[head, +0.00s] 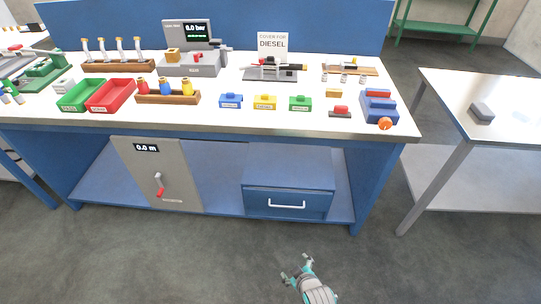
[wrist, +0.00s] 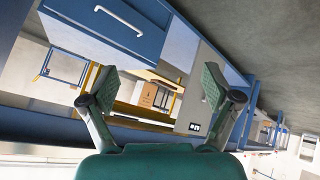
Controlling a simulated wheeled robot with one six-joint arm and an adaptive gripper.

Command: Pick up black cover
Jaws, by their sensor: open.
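A small dark grey block (head: 482,111) lies alone on the white table at the right; I cannot tell whether it is the black cover. A fixture (head: 270,72) with a black part (head: 292,67) at its right end stands at the back of the main bench, below a sign (head: 272,45) reading "COVER FOR DIESEL". My gripper (head: 295,268) is low in front of the bench, open and empty, far from both. In the wrist view its green-padded fingers (wrist: 158,90) are spread, with no black cover visible between them.
The main bench (head: 225,122) carries a green bin (head: 80,95), a red bin (head: 111,96), small blue, yellow and green boxes, and a blue device with an orange knob (head: 385,123). A blue drawer (head: 287,202) sits underneath. The floor around my gripper is clear.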

